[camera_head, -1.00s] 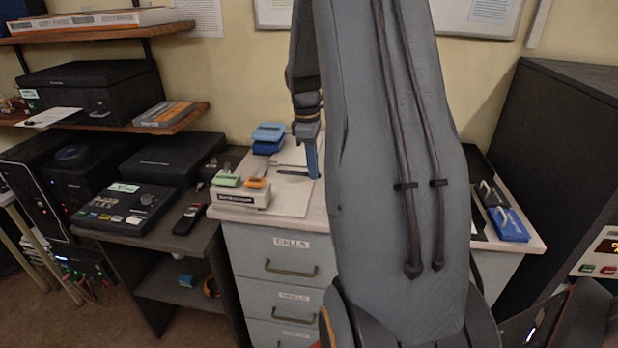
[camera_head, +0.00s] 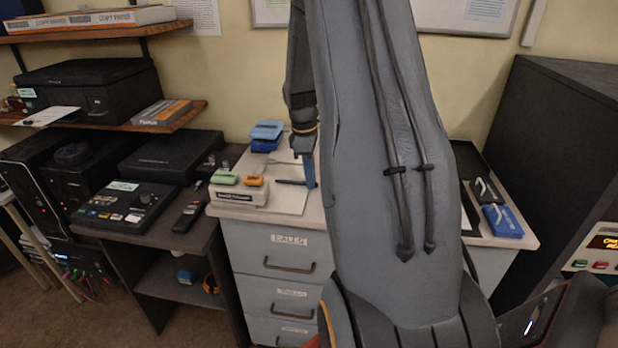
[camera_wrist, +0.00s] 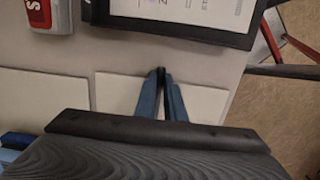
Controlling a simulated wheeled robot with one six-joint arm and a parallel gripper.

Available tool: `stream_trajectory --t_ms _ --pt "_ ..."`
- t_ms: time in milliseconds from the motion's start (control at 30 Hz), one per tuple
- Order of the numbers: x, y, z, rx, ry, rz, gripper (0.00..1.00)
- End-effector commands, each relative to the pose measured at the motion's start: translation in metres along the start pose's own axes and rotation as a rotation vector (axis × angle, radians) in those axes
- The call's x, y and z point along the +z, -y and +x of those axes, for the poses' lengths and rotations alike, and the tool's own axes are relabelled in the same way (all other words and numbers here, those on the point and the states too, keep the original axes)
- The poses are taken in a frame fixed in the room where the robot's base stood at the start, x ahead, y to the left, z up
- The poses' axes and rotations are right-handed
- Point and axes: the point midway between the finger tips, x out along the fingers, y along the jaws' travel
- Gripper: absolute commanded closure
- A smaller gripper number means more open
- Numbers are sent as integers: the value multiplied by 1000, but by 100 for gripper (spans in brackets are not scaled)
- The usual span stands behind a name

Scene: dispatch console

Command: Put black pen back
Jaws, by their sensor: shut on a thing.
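The black pen (camera_head: 289,182) shows in the head view as a thin dark bar reaching left from my fingertips, over the white desk top (camera_head: 245,215). My gripper (camera_head: 309,172) has blue fingers and points down over the desk, left of my large grey arm link. In the wrist view the fingers (camera_wrist: 161,85) come together on a small dark end of the pen (camera_wrist: 161,71), seen nearly end-on. I cannot tell whether the pen touches the surface or hangs just above it. My arm hides the middle of the desk.
A pale box (camera_head: 239,193) with green and orange items stands left of the gripper. Blue items (camera_head: 266,134) are behind. A black tray (camera_head: 483,190) with a blue box (camera_head: 503,221) lies right of my arm. A black-framed sheet (camera_wrist: 190,14) is near the fingers.

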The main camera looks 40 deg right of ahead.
Motion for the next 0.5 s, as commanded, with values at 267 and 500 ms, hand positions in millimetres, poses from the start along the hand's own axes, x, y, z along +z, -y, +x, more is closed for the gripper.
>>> stream_trajectory --t_ms 267,500 --pt "-1 6 14 -13 3 -3 74" --pt "-2 7 14 -17 4 -4 72"
